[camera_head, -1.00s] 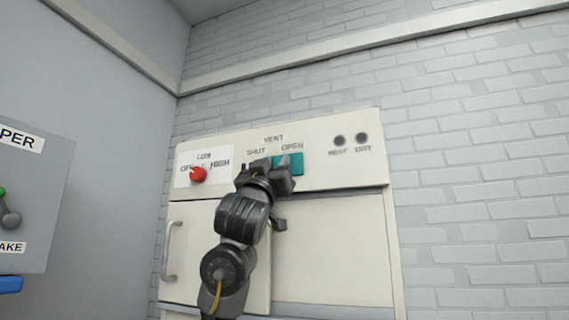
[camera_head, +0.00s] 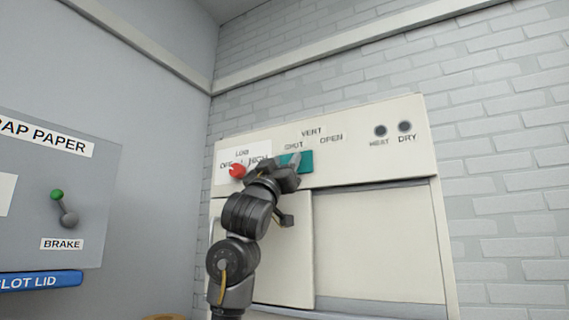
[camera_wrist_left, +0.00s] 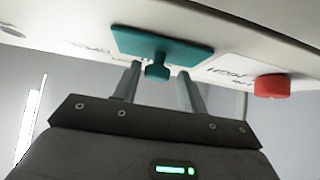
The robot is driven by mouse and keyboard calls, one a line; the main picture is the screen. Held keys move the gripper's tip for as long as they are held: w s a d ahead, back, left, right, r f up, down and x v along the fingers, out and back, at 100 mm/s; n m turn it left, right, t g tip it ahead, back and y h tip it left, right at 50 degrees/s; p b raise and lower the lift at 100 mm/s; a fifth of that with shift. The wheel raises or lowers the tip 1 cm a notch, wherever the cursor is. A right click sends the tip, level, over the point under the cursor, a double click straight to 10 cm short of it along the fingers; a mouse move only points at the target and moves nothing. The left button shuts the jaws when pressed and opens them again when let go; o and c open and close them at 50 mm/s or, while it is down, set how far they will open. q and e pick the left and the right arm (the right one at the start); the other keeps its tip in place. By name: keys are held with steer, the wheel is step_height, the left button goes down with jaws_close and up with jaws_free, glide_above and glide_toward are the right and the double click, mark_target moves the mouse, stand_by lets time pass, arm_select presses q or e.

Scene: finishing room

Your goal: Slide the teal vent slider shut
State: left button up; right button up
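The teal vent slider (camera_head: 306,160) sits on the cream cabinet's front panel, below the SHUT label and left of the OPEN label. My left gripper (camera_head: 287,167) is in front of it and hides part of its left side and its knob. In the left wrist view, the slider's flat teal plate (camera_wrist_left: 190,53) carries a small round knob (camera_wrist_left: 158,70). The left gripper's two fingers (camera_wrist_left: 158,82) stand apart, one on each side of the knob, with visible gaps. My right gripper is not in view.
A red knob (camera_head: 237,171) is close to the left of my gripper, also visible in the wrist view (camera_wrist_left: 272,87). A grey panel with a green-tipped brake lever (camera_head: 64,206) is on the left wall.

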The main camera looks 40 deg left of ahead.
arm_select(q)
steer(key=shift+o, duration=0.2)
steer(key=shift+a, duration=0.1)
steer(key=shift+f, duration=0.1)
steer(key=shift+f, duration=0.1)
steer(key=b+v, duration=0.7)
steer(key=v, duration=0.3)
steer(key=shift+s+f, duration=0.15)
steer(key=shift+s, duration=0.15)
